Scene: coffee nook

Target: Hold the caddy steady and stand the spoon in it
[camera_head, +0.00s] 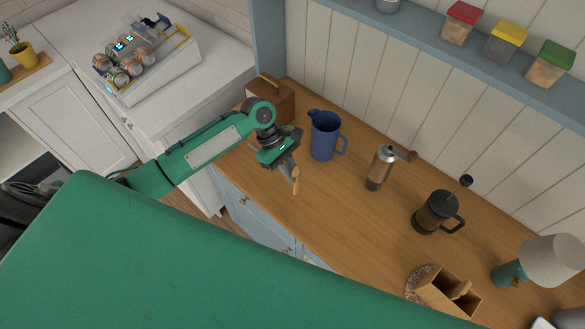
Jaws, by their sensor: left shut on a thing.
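My left gripper (290,168) is above the left part of the wooden counter, in front of the blue pitcher. It is shut on a slim brown wooden thing, which looks like the spoon (296,185), hanging down below the fingers. The caddy (434,296) is a light wooden open box with compartments and a raised wooden piece in its middle. It stands at the bottom right, partly over a round speckled mat (413,284), well apart from my left gripper. My right gripper is not in view.
On the counter (335,215) stand a blue pitcher (323,140), a grinder (379,168), a French press (435,213), a lamp (545,262) and a wooden box (272,100). The counter between gripper and caddy is mostly clear. A shelf (430,30) with jars runs along the back wall.

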